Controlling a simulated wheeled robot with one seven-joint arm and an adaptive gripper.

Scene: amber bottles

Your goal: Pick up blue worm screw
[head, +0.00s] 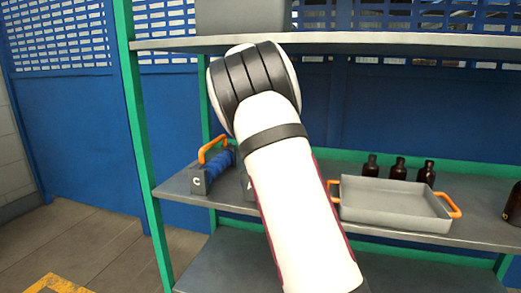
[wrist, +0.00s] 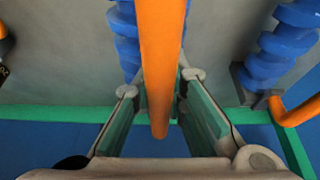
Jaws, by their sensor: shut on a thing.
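A blue worm screw (wrist: 127,48) with an orange handle (wrist: 160,35) fills the middle of the wrist view. My gripper (wrist: 160,83) is shut on that handle, with one green-sided finger on each side of it. A second blue worm screw (wrist: 278,45) with its own orange handle lies to the right in the wrist view, apart from the fingers. In the head view, a blue worm screw (head: 218,172) with an orange handle and a grey end block marked C rests on the shelf's left part. My white arm hides my gripper and most of another grey block there.
The grey shelf (head: 460,229) also holds a grey tray (head: 395,222) with orange handles, right of my arm. Several dark bottles (head: 398,170) stand behind it and at the right edge. An upper shelf (head: 400,39) and a green post (head: 140,130) bound the space.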

